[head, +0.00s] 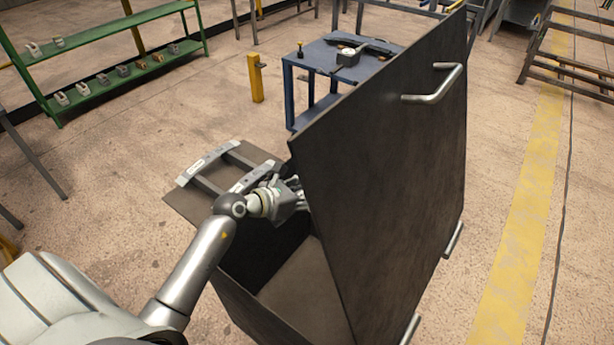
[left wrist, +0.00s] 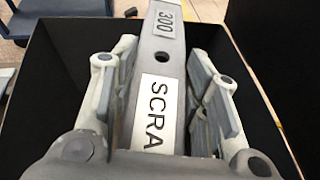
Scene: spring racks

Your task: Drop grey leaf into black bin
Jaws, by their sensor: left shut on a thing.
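The black bin (head: 285,295) stands open in the head view, with its tall dark lid panel (head: 395,150) raised on the right. My left gripper (head: 291,190) is over the bin opening, close to the lid panel. In the left wrist view the left gripper (left wrist: 165,95) is shut on the grey leaf (left wrist: 164,52), a long bar with a hole and white labels reading "300" and "SCRA". The leaf lies between the fingers, with the dark bin interior around it. In the head view the gripper makes the held leaf hard to make out. My right gripper is not in view.
A blue table (head: 320,58) with tools stands behind. A green shelf (head: 105,70) with small parts is at the far left. A yellow post (head: 255,80) stands between them.

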